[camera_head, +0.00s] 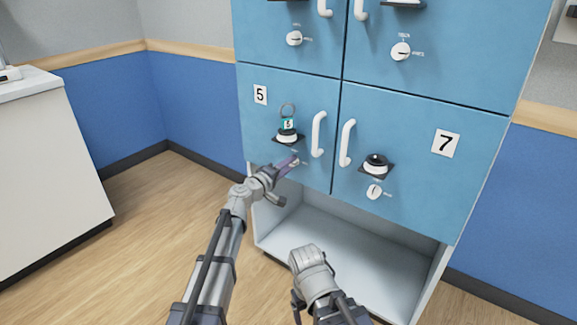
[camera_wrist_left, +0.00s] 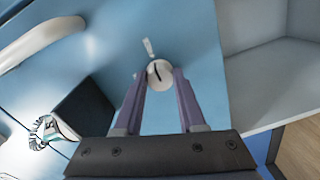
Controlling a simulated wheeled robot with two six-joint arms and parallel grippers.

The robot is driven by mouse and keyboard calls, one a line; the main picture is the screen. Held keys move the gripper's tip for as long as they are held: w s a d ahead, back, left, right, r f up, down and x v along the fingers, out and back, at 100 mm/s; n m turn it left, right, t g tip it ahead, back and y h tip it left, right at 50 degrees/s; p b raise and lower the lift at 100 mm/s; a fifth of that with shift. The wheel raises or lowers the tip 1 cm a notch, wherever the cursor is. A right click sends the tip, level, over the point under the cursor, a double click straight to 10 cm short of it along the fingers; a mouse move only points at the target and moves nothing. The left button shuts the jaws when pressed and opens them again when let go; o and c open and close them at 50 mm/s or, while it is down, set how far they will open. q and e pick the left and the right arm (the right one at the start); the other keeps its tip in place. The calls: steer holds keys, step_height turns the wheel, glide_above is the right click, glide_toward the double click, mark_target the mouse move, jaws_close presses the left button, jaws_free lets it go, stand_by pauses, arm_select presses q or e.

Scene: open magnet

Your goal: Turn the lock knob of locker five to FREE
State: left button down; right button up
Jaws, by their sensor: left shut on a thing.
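Locker five (camera_head: 265,120) is the blue door marked 5, at the left of the cabinet. Its lock knob (camera_head: 295,162) is a small white disc below a black-and-white fixture, partly hidden by my fingers. The left wrist view shows the knob (camera_wrist_left: 160,74) with a dark line across its face. My left gripper (camera_head: 288,161) reaches it from the lower left. Its purple fingers (camera_wrist_left: 160,76) stand on either side of the knob and are shut on it. The small lettering by the knob cannot be read. My right arm shows low in the head view, but its fingers do not show.
A keyring with a teal tag (camera_head: 288,123) is at the fixture above the knob. White handles (camera_head: 319,134) stick out from the doors. Locker seven (camera_head: 420,175) is to the right, with its own knob (camera_head: 374,192). An open compartment (camera_head: 345,250) lies below.

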arm_select(q)
steer(key=shift+d+m, duration=0.1)
steer(key=shift+m, duration=0.2)
steer(key=c, duration=0.5)
jaws_free()
steer(key=v, duration=0.8)
